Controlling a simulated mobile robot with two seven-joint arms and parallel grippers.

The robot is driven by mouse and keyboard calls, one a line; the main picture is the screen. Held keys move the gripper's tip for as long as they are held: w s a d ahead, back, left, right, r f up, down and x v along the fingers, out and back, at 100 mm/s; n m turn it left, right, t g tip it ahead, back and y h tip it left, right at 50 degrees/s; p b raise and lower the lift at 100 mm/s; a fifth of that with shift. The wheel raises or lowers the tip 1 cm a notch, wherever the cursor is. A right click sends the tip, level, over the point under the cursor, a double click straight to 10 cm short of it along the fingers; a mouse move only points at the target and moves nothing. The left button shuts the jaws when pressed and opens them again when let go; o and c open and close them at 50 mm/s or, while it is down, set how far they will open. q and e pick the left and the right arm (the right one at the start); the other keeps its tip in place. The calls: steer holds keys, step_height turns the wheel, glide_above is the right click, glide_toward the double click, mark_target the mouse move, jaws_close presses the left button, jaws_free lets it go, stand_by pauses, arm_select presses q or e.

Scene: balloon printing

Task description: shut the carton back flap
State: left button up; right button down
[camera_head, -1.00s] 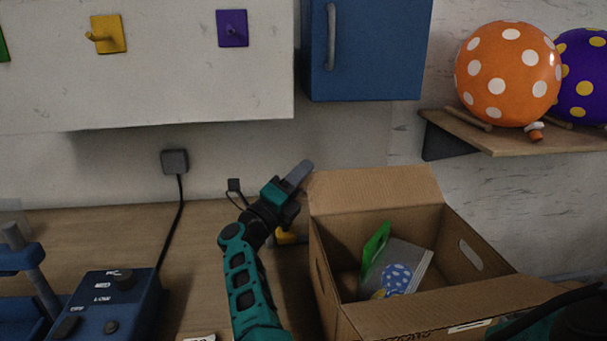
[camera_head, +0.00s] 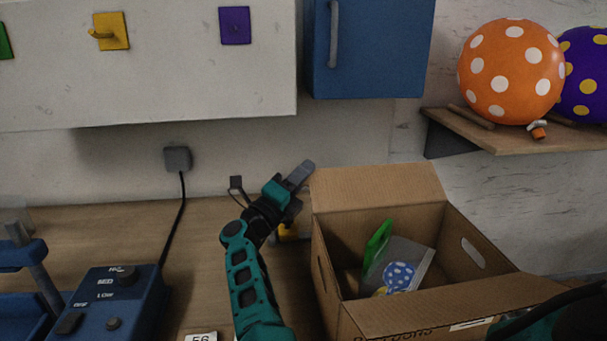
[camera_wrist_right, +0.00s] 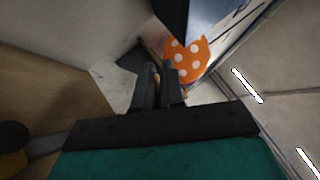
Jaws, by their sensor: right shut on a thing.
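The open carton (camera_head: 322,262) stands on the table at the right of the head view. Its back flap (camera_head: 378,186) stands up, leaning back toward the wall. My right gripper (camera_head: 300,174) is beside the flap's upper left corner, its fingers pointing up and right. The fingers lie close together; what they hold cannot be made out. In the right wrist view the fingers (camera_wrist_right: 160,80) show side by side with a narrow gap, and the flap cannot be made out. My left gripper is not in view.
A green item (camera_head: 376,243) and a clear packet with a blue dotted print (camera_head: 400,275) lie in the carton. An orange balloon (camera_head: 511,72) sits on the shelf (camera_head: 480,132) at right. A blue cabinet (camera_head: 372,50) hangs above. A blue control box (camera_head: 115,300) stands at left.

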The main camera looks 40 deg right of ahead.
stand_by(0.8)
steer(key=m+b, duration=0.1)
steer(key=b, duration=0.1)
steer(key=m+g+h+b, duration=0.1)
steer(key=b, duration=0.2)
steer(key=shift+s+a+r+h, duration=0.2)
steer(key=shift+s+r+h, duration=0.1)
steer(key=shift+s+r, duration=0.1)
steer(key=shift+s+r+m+b, duration=0.1)
steer(key=shift+r+m+b, duration=0.05)
steer(key=shift+m+b, duration=0.4)
steer(key=shift+a+r+g+h, duration=0.1)
steer(key=shift+r+g+h, duration=0.05)
steer(key=shift+g+h, duration=0.15)
steer(key=shift+s+r, duration=0.1)
steer(key=shift+r, duration=0.1)
steer(key=c, duration=1.3)
jaws_free()
